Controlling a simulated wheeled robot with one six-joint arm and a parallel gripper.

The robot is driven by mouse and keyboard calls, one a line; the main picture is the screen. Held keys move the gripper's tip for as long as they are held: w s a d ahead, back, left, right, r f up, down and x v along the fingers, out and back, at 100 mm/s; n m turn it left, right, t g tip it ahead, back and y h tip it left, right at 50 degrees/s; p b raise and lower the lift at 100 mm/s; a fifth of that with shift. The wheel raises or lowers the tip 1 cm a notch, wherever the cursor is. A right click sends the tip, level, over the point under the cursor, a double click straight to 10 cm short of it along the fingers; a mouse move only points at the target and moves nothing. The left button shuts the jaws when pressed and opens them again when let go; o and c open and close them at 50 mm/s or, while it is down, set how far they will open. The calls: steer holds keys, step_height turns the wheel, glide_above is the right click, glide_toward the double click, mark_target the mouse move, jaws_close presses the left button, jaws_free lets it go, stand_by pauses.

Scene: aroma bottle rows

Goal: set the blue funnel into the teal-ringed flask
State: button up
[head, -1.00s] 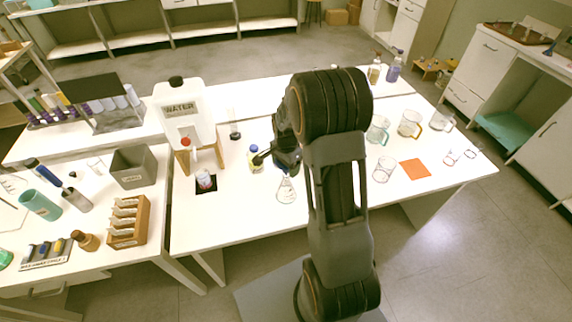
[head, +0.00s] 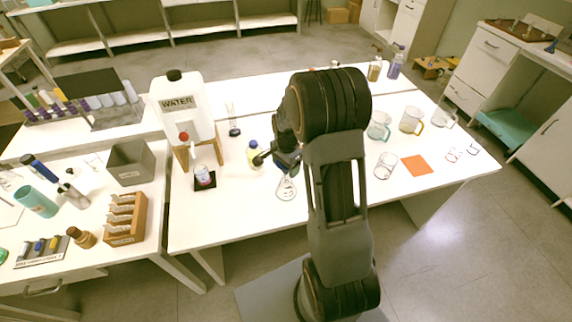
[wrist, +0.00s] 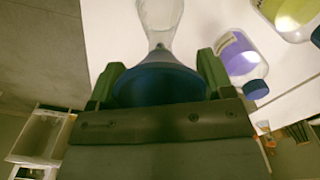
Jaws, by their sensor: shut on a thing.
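My gripper (wrist: 160,83) is shut on the blue funnel (wrist: 158,86), whose wide body fills the space between the fingers in the wrist view. In the head view my gripper (head: 286,160) is over the near-middle of the white table. A clear conical flask (head: 286,188) stands just below it; its neck is hidden or too small to make out. In the wrist view clear glass, apparently this flask (wrist: 160,14), narrows toward the funnel's edge. I cannot tell whether funnel and flask touch. No teal ring can be made out on the flask.
A purple-labelled bottle (wrist: 240,54) shows close to the right finger in the wrist view. A water tank (head: 182,108) stands further left.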

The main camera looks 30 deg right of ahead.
steer(key=shift+f, duration=0.2)
steer(key=o, duration=0.9)
steer(key=shift+r, duration=0.1)
step_height(320, 180, up, 14)
steer(key=shift+f+b, duration=0.15)
steer(key=shift+b, duration=0.45)
steer(key=s+a+r+n+t, duration=0.1)
steer(key=s+a+n, duration=0.2)
steer(key=s+n, duration=0.2)
steer(key=s+a+r+n+t, duration=0.1)
steer(key=s+a+r+n, duration=0.1)
steer(key=s+a+n, duration=0.1)
steer(key=s+a+r+n+t, duration=0.1)
steer(key=s+a+n+t, duration=0.1)
steer(key=s+n, duration=0.4)
steer(key=shift+s+a+r+n, duration=0.15)
steer(key=shift+s+a, duration=0.1)
steer(key=shift+s, duration=0.25)
steer(key=shift+s+a+r+n, duration=0.15)
steer(key=shift+s+a, duration=0.1)
steer(key=shift+s, duration=0.25)
